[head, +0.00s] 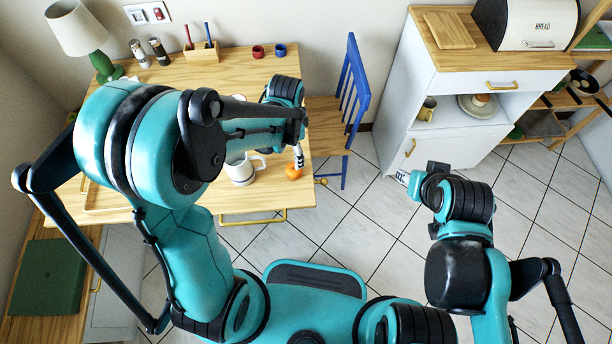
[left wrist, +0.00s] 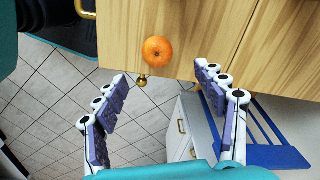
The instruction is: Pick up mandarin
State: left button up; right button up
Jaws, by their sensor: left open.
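The orange mandarin (head: 292,173) lies near the right front corner of the wooden table (head: 215,207). In the left wrist view the mandarin (left wrist: 158,51) sits close to the table edge, ahead of the fingertips and roughly centred between them. My left gripper (left wrist: 161,73) is open and empty, with its two fingers spread wide. In the head view the left gripper (head: 298,157) is just above or beside the mandarin, partly hidden by its own arm. My right gripper (head: 403,178) is over the floor near the white cabinet; its jaws are too small to read.
A white mug (head: 241,171) stands left of the mandarin on the table. A blue chair (head: 352,100) is at the table's right side. A lamp (head: 80,30), shakers (head: 150,52), a pencil holder (head: 202,53) and two small cups (head: 268,51) stand farther back.

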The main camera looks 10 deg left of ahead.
aim_at(294, 168)
pick_arm(q)
jog(key=shift+m, duration=0.4)
jog(key=f, duration=0.2)
jog(key=d+f+b, duration=0.1)
jog(key=f, duration=0.1)
jog(key=f+b, duration=0.2)
jog(key=f, duration=0.1)
jog(key=f+b, duration=0.1)
jog(key=f, duration=0.1)
jog(key=shift+a+f, duration=0.15)
jog(key=shift+a, duration=0.2)
jog(key=shift+c, duration=0.3)
jog(key=c, duration=1.2)
